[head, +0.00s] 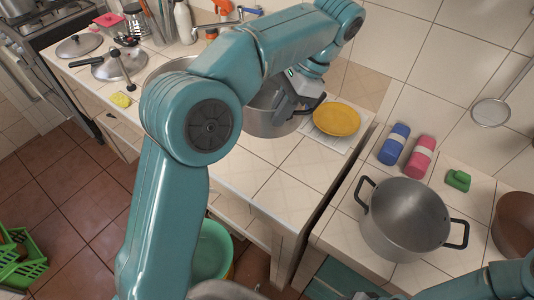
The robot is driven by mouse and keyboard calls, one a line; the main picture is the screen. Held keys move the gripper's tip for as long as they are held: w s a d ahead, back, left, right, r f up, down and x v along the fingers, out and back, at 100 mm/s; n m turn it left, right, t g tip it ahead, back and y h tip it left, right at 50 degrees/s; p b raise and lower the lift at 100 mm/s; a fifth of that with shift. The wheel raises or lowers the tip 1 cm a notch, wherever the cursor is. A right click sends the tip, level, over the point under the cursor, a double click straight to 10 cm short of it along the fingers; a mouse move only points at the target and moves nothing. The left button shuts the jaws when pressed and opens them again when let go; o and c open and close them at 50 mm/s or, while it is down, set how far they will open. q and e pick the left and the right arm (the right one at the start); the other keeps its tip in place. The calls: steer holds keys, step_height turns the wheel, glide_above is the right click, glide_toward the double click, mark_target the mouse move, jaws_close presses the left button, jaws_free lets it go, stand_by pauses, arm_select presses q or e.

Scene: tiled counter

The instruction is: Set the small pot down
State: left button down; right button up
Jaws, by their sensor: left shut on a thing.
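The small pot (268,124) is a grey metal pot with dark handles, upright over the left tiled counter. My left arm comes in from the lower left and arches over, hiding part of the pot. My left gripper (289,100) reaches down at the pot's near-right rim and is shut on the pot; its fingertips are partly hidden. I cannot tell whether the pot's base touches the counter (285,195). My right arm shows only at the bottom right edge, and its gripper is not in view.
A yellow plate (337,119) lies just right of the pot. A larger pot (405,217), blue and pink rolls (419,157) and a green item (458,180) stand on the right counter, across a gap. Lids (113,65) lie far left. Counter tiles in front of the pot are bare.

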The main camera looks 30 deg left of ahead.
arm_select(q)
steer(key=f, duration=1.8)
steer(key=shift+s+f+p, duration=0.25)
steer(key=shift+f+p, duration=0.1)
steer(key=shift+w+d+f, duration=0.1)
steer(key=shift+f, duration=0.15)
steer(key=shift+f, duration=0.15)
steer(key=c, duration=1.3)
jaws_free()
steer(key=shift+o, duration=0.2)
